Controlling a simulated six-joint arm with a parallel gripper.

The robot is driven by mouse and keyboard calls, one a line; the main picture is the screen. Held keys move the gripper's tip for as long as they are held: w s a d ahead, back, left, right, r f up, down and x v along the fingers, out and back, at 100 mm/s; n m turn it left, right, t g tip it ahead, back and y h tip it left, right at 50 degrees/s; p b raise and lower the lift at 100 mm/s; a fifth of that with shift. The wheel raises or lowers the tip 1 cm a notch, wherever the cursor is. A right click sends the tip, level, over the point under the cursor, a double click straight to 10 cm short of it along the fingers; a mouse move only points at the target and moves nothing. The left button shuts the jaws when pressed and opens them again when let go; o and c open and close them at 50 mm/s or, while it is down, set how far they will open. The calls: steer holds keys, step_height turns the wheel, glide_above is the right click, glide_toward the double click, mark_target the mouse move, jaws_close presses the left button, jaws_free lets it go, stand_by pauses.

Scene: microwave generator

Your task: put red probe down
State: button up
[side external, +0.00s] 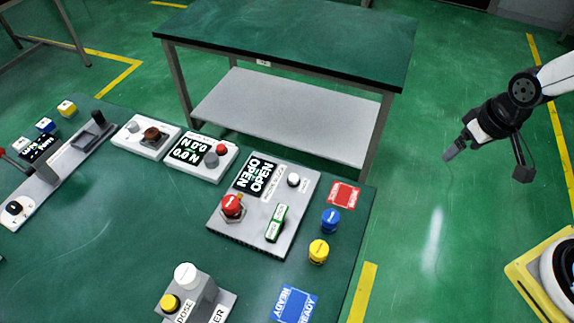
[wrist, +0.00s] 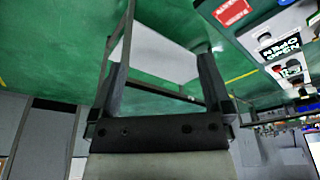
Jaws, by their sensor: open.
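A red knob-shaped piece (side external: 232,204), which looks like the red probe, sits upright on a grey fitting at the left front of the grey panel (side external: 225,235) with the OPEN display. A blue cylinder (side external: 331,219) and a yellow cylinder (side external: 318,251) stand on the green table right of the panel. A red label (side external: 343,195) lies flat near the table's right edge. My gripper (side external: 450,153) is far right of the table, in the air, apart from everything. In the wrist view, its fingers (wrist: 163,75) are spread with nothing between them.
A blue READY label (side external: 294,303) lies at the front. A grey block with white and yellow knobs (side external: 197,295) stands left of it. Several instruments line the table's left and back. A second green table (side external: 290,35) with a lower shelf stands behind.

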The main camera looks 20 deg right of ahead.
steer(key=shift+w+a, duration=0.1)
steer(key=shift+w, duration=0.05)
steer(key=w+a+n, duration=0.3)
steer(key=w+a, duration=0.5)
steer(key=w, duration=0.1)
steer(key=n+y, duration=0.4)
steer(key=n, duration=0.4)
glide_above(230, 201)
steer(key=s+d, duration=0.2)
steer(key=f, duration=0.9)
steer(key=shift+w+f, duration=0.2)
steer(key=shift+f, duration=0.05)
steer(key=shift+f, duration=0.15)
steer(key=shift+x, duration=1.15)
steer(key=shift+f, duration=0.1)
